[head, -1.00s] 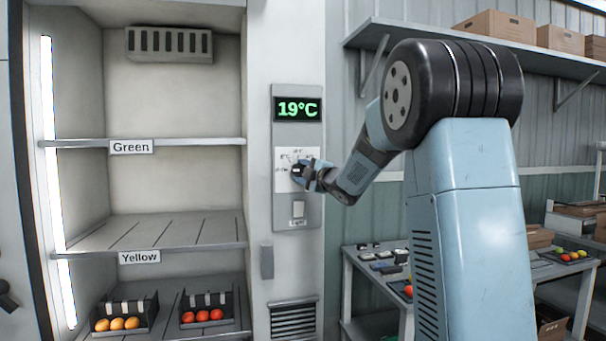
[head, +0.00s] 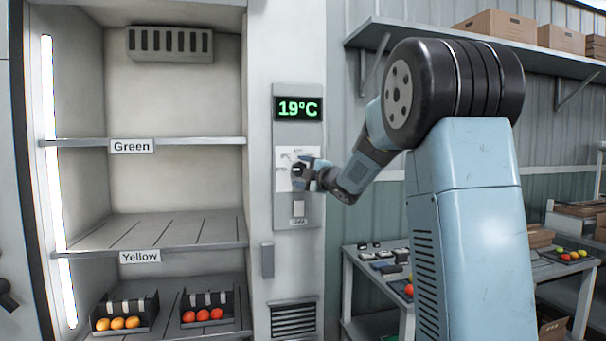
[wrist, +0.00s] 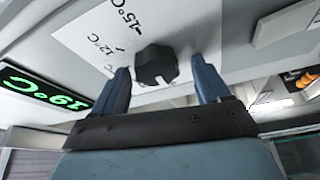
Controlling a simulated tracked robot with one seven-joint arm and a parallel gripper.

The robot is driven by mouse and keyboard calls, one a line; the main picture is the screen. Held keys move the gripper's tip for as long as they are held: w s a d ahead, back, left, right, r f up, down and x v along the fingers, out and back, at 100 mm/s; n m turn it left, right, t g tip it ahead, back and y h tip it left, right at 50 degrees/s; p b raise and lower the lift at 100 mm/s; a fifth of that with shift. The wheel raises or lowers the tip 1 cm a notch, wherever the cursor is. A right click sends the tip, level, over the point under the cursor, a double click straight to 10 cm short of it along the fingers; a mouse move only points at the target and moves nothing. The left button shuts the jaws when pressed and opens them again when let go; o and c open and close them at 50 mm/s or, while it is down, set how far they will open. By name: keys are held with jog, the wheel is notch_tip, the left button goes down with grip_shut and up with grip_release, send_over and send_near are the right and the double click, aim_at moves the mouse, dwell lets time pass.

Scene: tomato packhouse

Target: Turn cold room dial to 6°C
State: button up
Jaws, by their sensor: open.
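The cold room dial is a dark faceted knob (wrist: 156,66) on a white scale plate (wrist: 95,38) with printed temperature marks, among them 12°C. In the head view the scale plate (head: 284,158) sits under a display (head: 298,109) reading 19°C in green. The display (wrist: 45,88) also shows in the wrist view. My gripper (wrist: 165,78) is open, its two blue fingers on either side of the knob with gaps visible. In the head view my gripper (head: 303,173) covers most of the knob, and contact cannot be seen.
A light switch (head: 298,208) is just below the dial. Left of the panel is the open cold room, with shelves labelled Green (head: 132,146) and Yellow (head: 140,257) and trays of tomatoes low down. A table (head: 350,262) with small items stands at right.

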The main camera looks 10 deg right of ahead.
jog(key=v, duration=1.3)
jog(key=shift+s+d+f, duration=0.15)
jog(key=shift+s+d, duration=0.05)
jog(key=shift+s, duration=0.15)
jog(key=s+d+f+m+g+h, duration=0.1)
jog(key=s+f+m+g+h, duration=0.1)
jog(key=s+m+h, duration=0.4)
jog(key=s+d+f+m+g+h, duration=0.1)
jog(key=s+f+m+g+h, duration=0.15)
jog(key=s+m, duration=0.45)
jog(key=s+a+f+m+g, duration=0.2)
jog(key=s+f, duration=0.1)
jog(key=s, duration=0.4)
jog(key=s+a+f+m+g+y, duration=0.1)
jog(key=s+a+f+m+g, duration=0.1)
jog(key=s, duration=0.6)
jog(key=s+a+f+m+g, duration=0.3)
jog(key=s+f, duration=0.3)
jog(key=s, duration=0.1)
jog(key=shift+s+a, duration=0.3)
jog(key=shift+s, duration=0.05)
